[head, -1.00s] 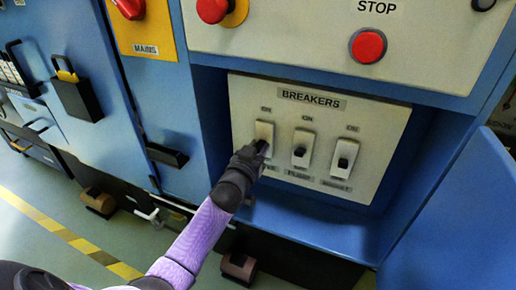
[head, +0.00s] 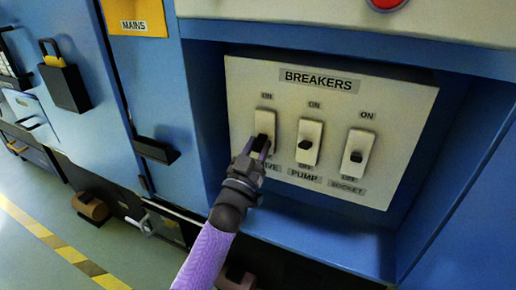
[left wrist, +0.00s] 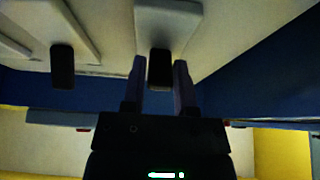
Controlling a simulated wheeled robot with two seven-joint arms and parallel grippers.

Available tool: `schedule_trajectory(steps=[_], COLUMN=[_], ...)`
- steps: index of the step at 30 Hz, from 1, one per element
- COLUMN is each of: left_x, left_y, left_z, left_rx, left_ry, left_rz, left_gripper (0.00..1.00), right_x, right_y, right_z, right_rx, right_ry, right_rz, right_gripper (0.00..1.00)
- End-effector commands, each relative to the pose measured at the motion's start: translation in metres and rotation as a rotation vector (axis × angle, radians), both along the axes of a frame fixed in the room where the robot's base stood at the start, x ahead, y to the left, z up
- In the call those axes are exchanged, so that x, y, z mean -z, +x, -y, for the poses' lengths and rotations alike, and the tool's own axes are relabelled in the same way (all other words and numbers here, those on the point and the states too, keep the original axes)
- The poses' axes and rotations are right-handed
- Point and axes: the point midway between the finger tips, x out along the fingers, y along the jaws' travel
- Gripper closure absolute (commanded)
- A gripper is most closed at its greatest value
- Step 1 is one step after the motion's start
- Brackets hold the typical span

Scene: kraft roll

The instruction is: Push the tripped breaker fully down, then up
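The breaker panel (head: 400,105) holds three white breakers with black levers, marked ON above. The left breaker (head: 265,123) has a label partly hidden by my gripper, ending in "IVE". The pump breaker (head: 309,134) and socket breaker (head: 358,146) have their levers near mid-height or a little lower. My left gripper (head: 262,146) is at the lower part of the left breaker. In the left wrist view its two fingers (left wrist: 159,72) stand apart, one on each side of a black lever (left wrist: 160,68). Contact is hard to tell. My right gripper is not in view.
The panel sits in a recess of a blue cabinet, with a ledge (head: 320,235) below and a blue door or side wall (head: 465,215) at right. A padlock (head: 64,78) and black handle (head: 155,151) are on the left. A red button (head: 388,3) is above.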

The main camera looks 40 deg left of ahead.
Motion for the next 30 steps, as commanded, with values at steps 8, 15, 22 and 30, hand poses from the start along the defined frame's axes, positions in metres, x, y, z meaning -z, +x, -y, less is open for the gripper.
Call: schedule_trajectory(steps=[8, 15, 22, 30], left_x=[-0.001, 0.001, 0.018, 0.040], left_y=[0.000, -0.007, -0.049, -0.084], left_z=[0.000, 0.002, 0.012, 0.020], left_rx=[0.000, 0.000, 0.000, 0.000], left_ry=[0.000, -0.001, -0.001, 0.000], left_rz=[0.002, 0.001, 0.000, 0.001], left_gripper=[0.32, 0.32, 0.32, 0.32], right_x=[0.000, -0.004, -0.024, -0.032], right_y=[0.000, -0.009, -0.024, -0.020], right_z=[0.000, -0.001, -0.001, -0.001], right_rx=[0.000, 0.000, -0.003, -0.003], right_ry=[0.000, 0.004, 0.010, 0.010], right_rz=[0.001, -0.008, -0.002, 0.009], right_gripper=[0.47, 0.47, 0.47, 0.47])
